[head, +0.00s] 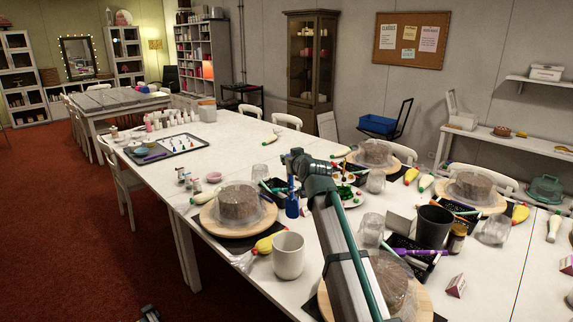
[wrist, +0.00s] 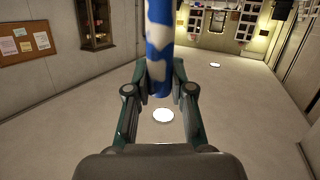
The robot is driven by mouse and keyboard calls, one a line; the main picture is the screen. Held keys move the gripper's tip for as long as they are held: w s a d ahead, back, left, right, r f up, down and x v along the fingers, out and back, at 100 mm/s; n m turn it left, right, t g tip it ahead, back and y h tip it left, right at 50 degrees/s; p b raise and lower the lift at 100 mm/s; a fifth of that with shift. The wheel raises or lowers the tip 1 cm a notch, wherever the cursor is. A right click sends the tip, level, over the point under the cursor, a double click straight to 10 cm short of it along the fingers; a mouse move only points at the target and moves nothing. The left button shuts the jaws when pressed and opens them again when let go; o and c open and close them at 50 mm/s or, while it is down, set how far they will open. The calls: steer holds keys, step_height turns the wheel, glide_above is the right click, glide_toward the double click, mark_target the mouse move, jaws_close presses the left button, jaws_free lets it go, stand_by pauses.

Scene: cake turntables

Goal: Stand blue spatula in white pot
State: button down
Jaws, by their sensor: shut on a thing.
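My gripper (wrist: 160,72) is shut on the end of a blue and white mottled handle, which I take for the blue spatula (wrist: 159,40). The wrist picture is upside down, so the spatula hangs down from the fingers. In the head view a blue piece (head: 292,204) shows below the end of my arm, above or at the table; I cannot tell whether it touches. The white pot (head: 289,257) stands upright on the table nearer the camera, below the blue piece in the picture and apart from it. My fingers are not clear in the head view.
A wrapped cake on a wooden turntable (head: 206,218) stands left of the pot. A black pot (head: 433,228), a plate of green and red bits (head: 349,199) and clear cups are to the right. Clear table lies further left.

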steer(key=shift+d+r, duration=0.15)
steer(key=shift+d, duration=0.05)
steer(key=shift+w+d+t, duration=0.1)
steer(key=shift+w+t, duration=0.1)
steer(key=shift+t, duration=0.4)
steer(key=b, duration=0.3)
glide_above(293, 205)
steer(key=x, duration=0.2)
steer(key=shift+w+f, duration=0.15)
steer(key=shift+f, duration=3.8)
step_height(293, 205, down, 3)
steer(key=b, duration=0.3)
steer(key=shift+r, duration=0.2)
steer(key=shift+f+n+b, duration=0.3)
steer(key=shift+f+b, duration=0.2)
steer(key=shift+f, duration=0.05)
steer(key=shift+f+b, duration=0.6)
steer(key=shift+f, duration=0.2)
steer(key=shift+f+b, duration=2)
